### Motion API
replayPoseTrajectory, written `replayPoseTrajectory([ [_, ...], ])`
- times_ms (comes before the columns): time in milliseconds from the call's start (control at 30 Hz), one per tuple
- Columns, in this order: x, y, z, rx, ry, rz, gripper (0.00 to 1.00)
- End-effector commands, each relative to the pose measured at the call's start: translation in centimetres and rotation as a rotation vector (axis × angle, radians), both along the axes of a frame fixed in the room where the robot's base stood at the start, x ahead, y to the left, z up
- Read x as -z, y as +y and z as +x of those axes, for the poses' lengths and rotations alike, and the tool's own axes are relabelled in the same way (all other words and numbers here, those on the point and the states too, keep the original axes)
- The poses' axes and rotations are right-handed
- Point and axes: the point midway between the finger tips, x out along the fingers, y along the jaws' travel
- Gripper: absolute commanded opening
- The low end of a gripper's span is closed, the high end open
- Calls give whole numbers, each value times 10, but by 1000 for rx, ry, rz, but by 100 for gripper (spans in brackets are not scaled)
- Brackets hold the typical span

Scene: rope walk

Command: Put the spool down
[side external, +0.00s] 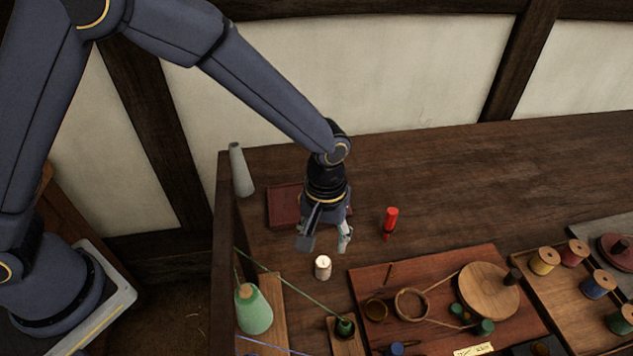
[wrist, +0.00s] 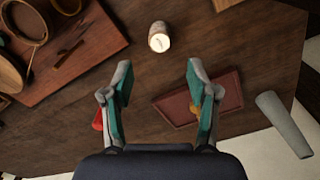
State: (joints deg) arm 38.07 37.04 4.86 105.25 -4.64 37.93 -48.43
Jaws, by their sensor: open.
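Thread spools stand at the right in the side external view: yellow (side external: 544,261), red (side external: 573,253), blue (side external: 598,285) and green (side external: 621,320), on a wooden tray (side external: 568,312). A small cream cylinder (side external: 322,267) stands upright on the table; I cannot tell whether it is a spool or a candle. It also shows in the wrist view (wrist: 159,38), just beyond my fingertips and between their lines. My gripper (side external: 325,240) is open above the table, with nothing between its fingers; they also show spread in the wrist view (wrist: 158,70).
A shallow dark red tray (side external: 284,206) lies behind my gripper, with a grey cone (side external: 241,170) to its left. A red object (side external: 390,222) stands to the right. A wooden board (side external: 365,282) with rings and a disc, and a green cone (side external: 252,310), are in front. The back right is clear.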

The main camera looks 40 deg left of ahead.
Motion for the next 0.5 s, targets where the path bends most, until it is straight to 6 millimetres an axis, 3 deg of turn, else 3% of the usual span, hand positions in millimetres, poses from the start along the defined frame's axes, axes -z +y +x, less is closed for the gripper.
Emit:
replayPoseTrajectory([
  [167, -21, 3, 1, 1, -6, -5, 59],
  [267, -49, 20, 4, 12, -31, -29, 59],
  [367, -97, 54, 3, 42, -84, -62, 59],
  [500, -165, 117, -20, 111, -194, -87, 59],
])
